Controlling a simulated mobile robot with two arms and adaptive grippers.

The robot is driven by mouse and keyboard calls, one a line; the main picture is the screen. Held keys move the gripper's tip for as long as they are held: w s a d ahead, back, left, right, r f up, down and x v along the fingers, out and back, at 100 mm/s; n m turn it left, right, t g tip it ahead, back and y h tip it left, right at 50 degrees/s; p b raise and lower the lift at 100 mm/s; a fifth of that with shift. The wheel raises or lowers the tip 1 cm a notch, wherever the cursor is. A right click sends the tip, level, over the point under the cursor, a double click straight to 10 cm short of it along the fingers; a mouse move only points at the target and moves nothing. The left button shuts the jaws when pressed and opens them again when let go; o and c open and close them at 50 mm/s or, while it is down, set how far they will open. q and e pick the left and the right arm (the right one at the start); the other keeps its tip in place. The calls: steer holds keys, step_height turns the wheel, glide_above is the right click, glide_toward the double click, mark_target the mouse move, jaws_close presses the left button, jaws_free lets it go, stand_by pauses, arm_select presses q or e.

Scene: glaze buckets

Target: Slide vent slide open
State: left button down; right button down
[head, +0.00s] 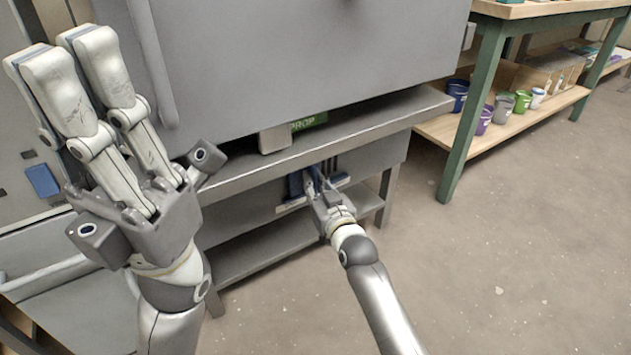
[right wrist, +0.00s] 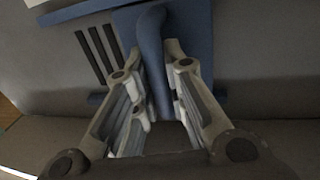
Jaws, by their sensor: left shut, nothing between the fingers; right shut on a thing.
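The vent slide is a blue plate (right wrist: 195,25) with an upright blue bar handle (right wrist: 152,50), set on a grey panel under the kiln shelf. In the head view its blue plate (head: 294,185) shows beside my right gripper (head: 316,182). In the right wrist view my right gripper (right wrist: 158,85) has its fingers on either side of the handle and is shut on it. Dark vent slots (right wrist: 98,55) show uncovered to the left of the plate. My left gripper (head: 66,50) is shut and empty, raised at the upper left of the head view.
The large grey kiln body (head: 300,50) stands above the stand's shelf (head: 400,113). A grey block and a green box labelled PROP (head: 308,122) lie under it. A green-legged rack (head: 470,110) with several buckets stands at the right. The floor (head: 500,260) is clear.

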steer(key=c, duration=1.5)
jaws_free()
steer(key=shift+o, duration=0.2)
steer(key=shift+d, duration=0.1)
steer(key=v, duration=1.2)
